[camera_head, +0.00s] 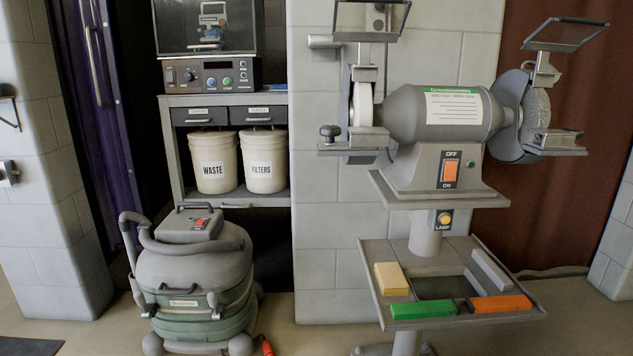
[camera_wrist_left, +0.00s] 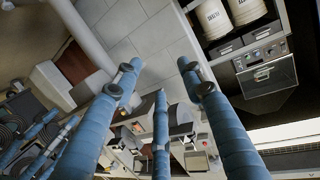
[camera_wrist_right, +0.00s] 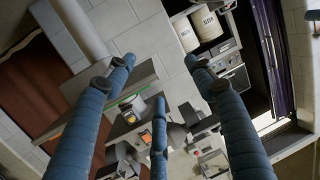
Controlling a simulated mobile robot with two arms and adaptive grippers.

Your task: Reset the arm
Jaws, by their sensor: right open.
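Neither of my arms shows in the head view. In the left wrist view, my left gripper (camera_wrist_left: 160,72) has its blue segmented fingers spread apart, with nothing between them. In the right wrist view, my right gripper (camera_wrist_right: 160,72) is likewise open and empty, its two long fingers wide apart and the third finger low in the middle. Both wrist views look tilted and upside down. The bench grinder (camera_head: 437,115) stands ahead in the head view, and it shows small beyond the fingers in the right wrist view (camera_wrist_right: 133,108). Neither gripper visibly touches anything.
The grinder's tray (camera_head: 455,255) holds a yellow block (camera_head: 391,279), a green block (camera_head: 423,309), an orange block (camera_head: 499,303) and a grey block (camera_head: 490,268). A shop vacuum (camera_head: 195,275) stands on the floor at left. A shelf (camera_head: 230,100) holds WASTE and FILTERS buckets.

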